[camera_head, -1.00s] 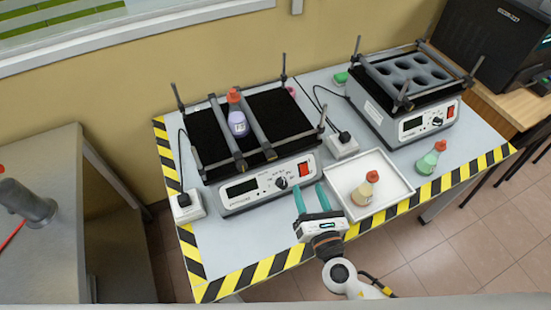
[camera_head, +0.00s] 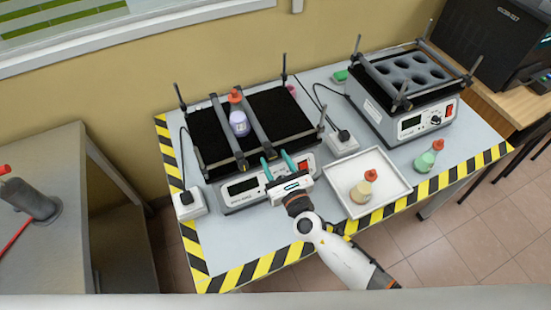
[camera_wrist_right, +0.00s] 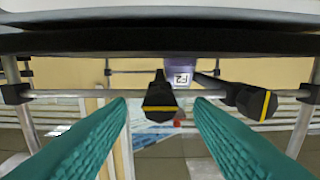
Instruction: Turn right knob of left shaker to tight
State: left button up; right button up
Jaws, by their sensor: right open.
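The left shaker (camera_head: 227,196) has a black platform crossed by two grey clamp bars, with a white-purple bottle (camera_head: 239,124) under a red cap between them. My right gripper (camera_head: 276,161) is open at the front end of the right bar. In the wrist view, the black right knob (camera_wrist_right: 160,93) sits between the open teal fingers (camera_wrist_right: 162,112), with gaps on both sides. Its yellow stripe lies level in that picture. The left bar's knob (camera_wrist_right: 254,102) shows at the right there, with its stripe near upright. My left gripper is not in view.
A white tray (camera_head: 338,202) holds a small red-capped flask (camera_head: 362,190) just right of my arm. A green flask (camera_head: 427,160) stands nearby. Another shaker (camera_head: 385,125) stands at the right. Upright posts rise at the left shaker's corners.

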jog(key=shift+w+a, duration=0.15)
jog(key=shift+w, duration=0.15)
jog(key=c, duration=1)
